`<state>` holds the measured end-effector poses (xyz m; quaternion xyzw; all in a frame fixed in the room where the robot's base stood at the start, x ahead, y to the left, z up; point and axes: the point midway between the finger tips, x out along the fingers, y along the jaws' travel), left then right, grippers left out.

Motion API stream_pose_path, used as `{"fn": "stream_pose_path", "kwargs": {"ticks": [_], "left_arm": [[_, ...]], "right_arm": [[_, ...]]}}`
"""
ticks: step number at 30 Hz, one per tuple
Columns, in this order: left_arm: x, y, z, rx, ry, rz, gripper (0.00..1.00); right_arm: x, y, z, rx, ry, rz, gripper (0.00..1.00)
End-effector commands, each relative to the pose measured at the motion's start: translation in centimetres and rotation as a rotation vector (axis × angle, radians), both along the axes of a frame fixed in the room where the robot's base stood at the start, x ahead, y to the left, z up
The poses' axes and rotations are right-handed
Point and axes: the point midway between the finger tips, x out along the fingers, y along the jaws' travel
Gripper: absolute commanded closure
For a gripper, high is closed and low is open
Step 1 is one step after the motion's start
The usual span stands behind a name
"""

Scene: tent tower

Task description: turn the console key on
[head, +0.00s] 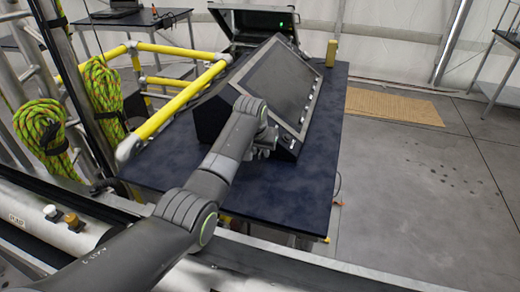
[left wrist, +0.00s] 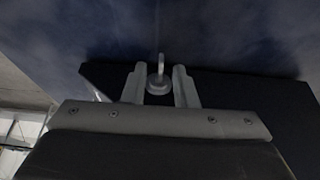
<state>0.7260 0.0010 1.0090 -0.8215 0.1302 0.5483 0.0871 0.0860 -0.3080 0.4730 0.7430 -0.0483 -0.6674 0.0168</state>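The console (head: 222,98) is a black sloped box with a large dark screen, standing on a dark blue table. My left arm reaches over the table to its near end. My left gripper (head: 264,150) is at the console's near lower corner. In the left wrist view the two fingers of the left gripper (left wrist: 158,88) are apart. A small grey key (left wrist: 158,74) with a round base shows between them, with a gap on each side. I cannot tell whether the fingertips reach around it. The key is not distinguishable in the head view. My right gripper is not in view.
The dark blue table (head: 312,190) has bare top in front of the console. Yellow railing (head: 178,100) runs along its left side, with green rope coils (head: 103,88) beyond. An open case (head: 250,22) and a yellow block (head: 331,53) stand behind. The floor on the right is open.

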Motion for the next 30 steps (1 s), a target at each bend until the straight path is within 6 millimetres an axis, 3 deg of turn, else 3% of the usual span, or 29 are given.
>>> {"fn": "stream_pose_path", "kwargs": {"ticks": [7, 13, 23, 30], "left_arm": [[0.02, 0.02, -0.03, 0.000, 0.000, 0.000, 0.74], [0.00, 0.02, -0.02, 0.000, 0.001, 0.000, 1.00], [-0.05, -0.11, 0.03, 0.019, -0.004, 0.000, 1.00], [-0.16, -0.47, 0.09, 0.127, -0.038, -0.002, 1.00]], "right_arm": [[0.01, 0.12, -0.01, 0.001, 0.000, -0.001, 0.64], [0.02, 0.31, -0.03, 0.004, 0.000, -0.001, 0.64], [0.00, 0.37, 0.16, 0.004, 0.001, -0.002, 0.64], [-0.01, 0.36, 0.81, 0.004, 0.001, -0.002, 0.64]]}}
